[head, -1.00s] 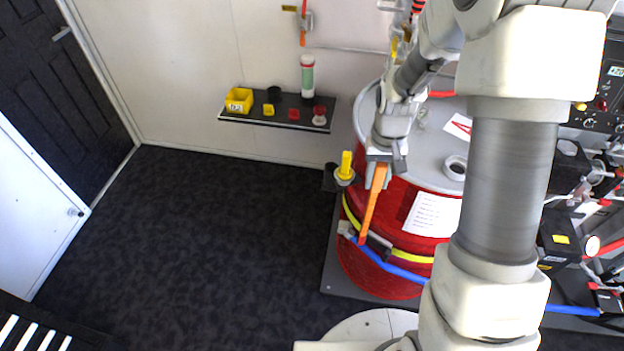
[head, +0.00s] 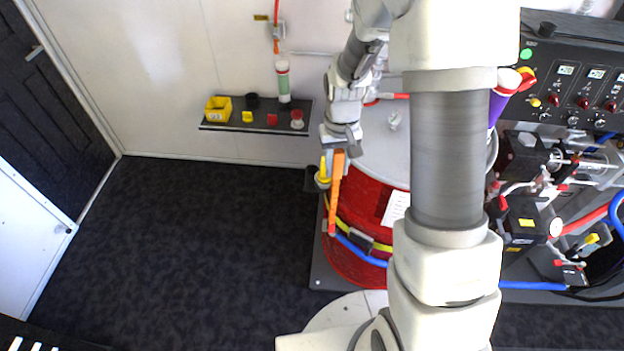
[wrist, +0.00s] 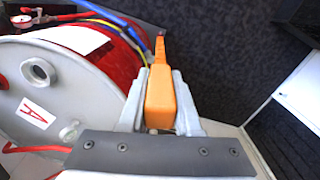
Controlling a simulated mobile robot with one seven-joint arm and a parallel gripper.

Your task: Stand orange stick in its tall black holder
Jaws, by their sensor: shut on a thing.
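My gripper (head: 339,157) is shut on the upper end of the orange stick (head: 335,192), which hangs down almost upright in front of the red drum's left side. In the wrist view my gripper (wrist: 160,100) has one finger on each side of the orange stick (wrist: 159,88), whose thin end points away. A black cup-like thing (head: 311,181) at the drum's left edge may be the tall black holder; it is small and partly hidden behind a yellow-handled item. The stick is to the right of it and apart from it in the picture.
The red drum (head: 362,198) with yellow and blue hoses stands right beside the stick. A yellow-handled item (head: 323,172) is just left of the stick. A wall shelf (head: 218,125) holds small containers. Open dark floor (head: 190,240) lies to the left.

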